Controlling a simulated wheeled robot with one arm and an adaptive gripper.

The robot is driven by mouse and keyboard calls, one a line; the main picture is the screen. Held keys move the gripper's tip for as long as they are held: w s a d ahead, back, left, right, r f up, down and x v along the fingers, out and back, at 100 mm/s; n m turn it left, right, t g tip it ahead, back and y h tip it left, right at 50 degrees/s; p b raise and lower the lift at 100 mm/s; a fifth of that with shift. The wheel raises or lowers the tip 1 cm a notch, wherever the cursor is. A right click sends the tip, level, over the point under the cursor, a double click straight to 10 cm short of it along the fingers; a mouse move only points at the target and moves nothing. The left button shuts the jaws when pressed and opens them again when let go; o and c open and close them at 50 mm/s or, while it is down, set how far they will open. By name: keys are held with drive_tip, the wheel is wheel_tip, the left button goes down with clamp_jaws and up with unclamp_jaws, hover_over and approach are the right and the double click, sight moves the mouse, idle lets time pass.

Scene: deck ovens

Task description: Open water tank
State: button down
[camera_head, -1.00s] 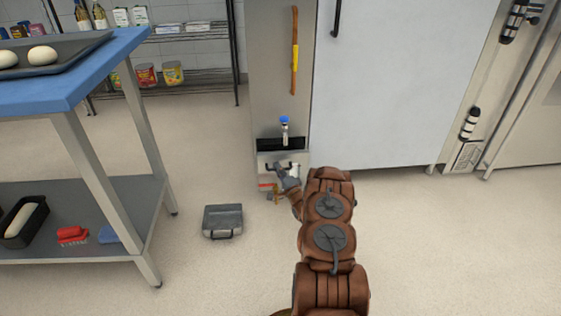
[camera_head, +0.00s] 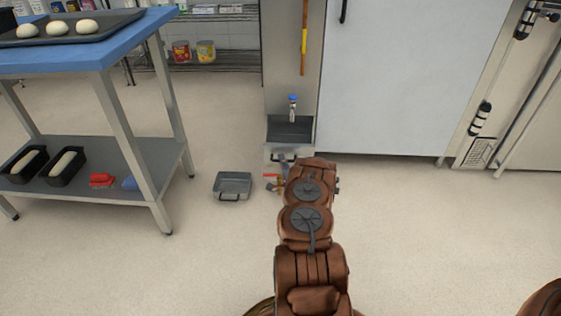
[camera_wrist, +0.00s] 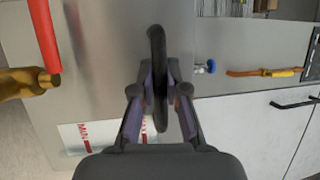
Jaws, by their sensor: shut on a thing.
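The water tank (camera_head: 276,147) is a steel box low in the narrow steel column, below a blue-topped tap. It stands out from the column, and its dark grey interior shows from above. Its black handle (camera_head: 277,157) is on the front face. In the wrist view, the black handle (camera_wrist: 156,48) runs up between the two fingers of my gripper (camera_wrist: 159,100), which is shut on it. In the head view my arm hides most of the gripper.
A brass valve with a red lever (camera_wrist: 45,35) sits close beside the gripper. A blue-topped table (camera_head: 112,48) stands further left. Floor in front is clear.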

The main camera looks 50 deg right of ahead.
drive_tip(key=c, duration=1.2)
unclamp_jaws()
drive_tip(key=v, duration=1.2)
